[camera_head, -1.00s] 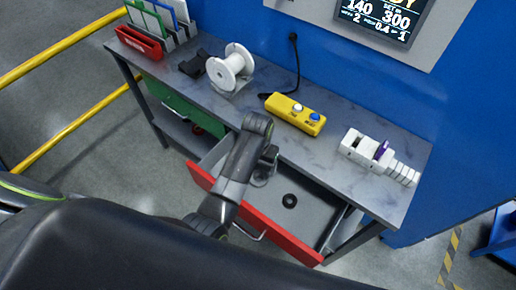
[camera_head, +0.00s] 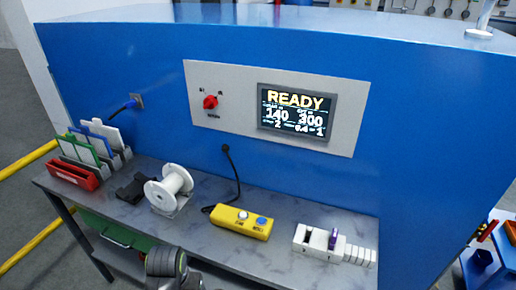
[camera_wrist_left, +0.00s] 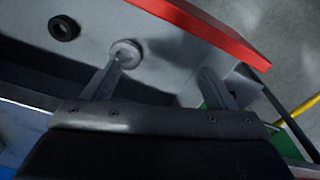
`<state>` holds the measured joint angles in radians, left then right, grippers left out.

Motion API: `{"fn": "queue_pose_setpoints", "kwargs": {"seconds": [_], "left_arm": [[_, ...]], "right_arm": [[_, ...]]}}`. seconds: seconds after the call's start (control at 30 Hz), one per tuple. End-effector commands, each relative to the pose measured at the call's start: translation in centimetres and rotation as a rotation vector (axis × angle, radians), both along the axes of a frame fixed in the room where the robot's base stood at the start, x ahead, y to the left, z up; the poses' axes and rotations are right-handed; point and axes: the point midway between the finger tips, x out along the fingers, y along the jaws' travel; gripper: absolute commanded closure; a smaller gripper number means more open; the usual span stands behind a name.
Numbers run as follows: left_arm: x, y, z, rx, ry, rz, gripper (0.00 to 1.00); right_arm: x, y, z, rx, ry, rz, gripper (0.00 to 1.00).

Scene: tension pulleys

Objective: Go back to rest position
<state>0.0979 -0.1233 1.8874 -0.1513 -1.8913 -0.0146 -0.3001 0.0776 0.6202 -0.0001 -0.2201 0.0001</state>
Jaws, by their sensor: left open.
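My left arm (camera_head: 166,266) shows at the bottom of the head view, in front of the grey workbench; its gripper is below the frame there. In the left wrist view my left gripper (camera_wrist_left: 168,78) is open, with its two fingers apart and nothing held between them. It is over the open drawer (camera_wrist_left: 190,45) with the red front. A round grey disc (camera_wrist_left: 125,53) lies in the drawer by the tip of one finger, and I cannot tell if they touch. A black ring (camera_wrist_left: 63,28) lies farther off in the drawer. My right gripper is not in view.
The workbench (camera_head: 290,207) carries a red holder (camera_head: 73,175) with folders, a white spool (camera_head: 168,187), a yellow button box (camera_head: 241,222) and a white block row (camera_head: 333,245). A blue machine wall with a READY screen (camera_head: 297,112) stands behind it.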

Motion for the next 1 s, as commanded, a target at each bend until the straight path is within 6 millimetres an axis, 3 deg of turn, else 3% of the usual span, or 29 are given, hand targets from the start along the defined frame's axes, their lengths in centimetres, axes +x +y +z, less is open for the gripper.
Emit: {"fn": "queue_pose_setpoints", "kwargs": {"seconds": [0.03, 0.2, 0.5, 0.83, 1.0], "left_arm": [[-1.9, 1.6, -0.6, 0.011, -0.016, 0.02, 0.21], [-6.9, 5.4, -0.9, 0.045, -0.083, 0.055, 0.21], [-14.0, 9.2, 0.9, 0.099, -0.175, 0.064, 0.21], [-19.0, 10.8, 3.8, 0.134, -0.24, 0.04, 0.21], [-17.8, 11.0, 0.2, 0.128, -0.224, 0.043, 0.21]], "right_arm": [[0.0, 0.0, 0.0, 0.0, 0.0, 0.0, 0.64], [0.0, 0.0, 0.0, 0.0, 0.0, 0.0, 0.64], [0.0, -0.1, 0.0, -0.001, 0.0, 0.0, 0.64], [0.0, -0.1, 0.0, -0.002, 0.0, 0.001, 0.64], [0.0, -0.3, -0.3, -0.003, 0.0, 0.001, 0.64]]}}
